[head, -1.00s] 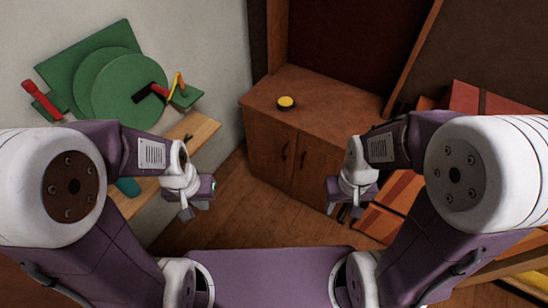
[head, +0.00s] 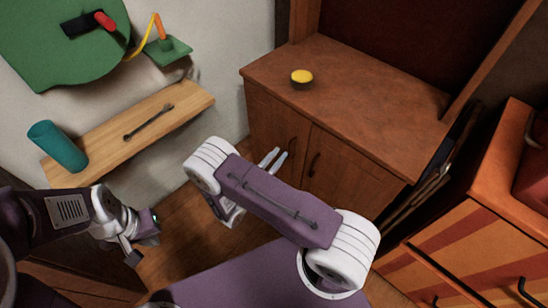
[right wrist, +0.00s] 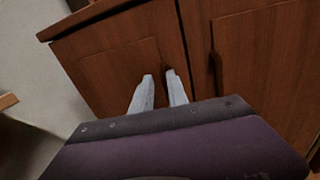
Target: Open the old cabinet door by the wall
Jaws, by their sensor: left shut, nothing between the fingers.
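The brown wooden cabinet (head: 350,90) stands by the wall, and both its doors are closed. Its left door (head: 270,120) has a dark handle (head: 292,148); its right door (head: 340,180) has another (head: 313,164). My right gripper (head: 276,157) is open in front of the left door, just left of its handle. In the right wrist view its two fingers (right wrist: 160,80) are apart, pointing at the left door, with the left handle (right wrist: 166,73) near the right fingertip. I cannot tell whether they touch. My left gripper (head: 144,240) is shut and empty, low at the left, away from the cabinet.
A yellow-topped round tin (head: 302,78) sits on the cabinet. A wooden shelf (head: 130,130) with a teal cup (head: 57,146) is on the left wall. An orange striped drawer unit (head: 470,250) stands close on the right. Floor (head: 190,215) shows left of the cabinet.

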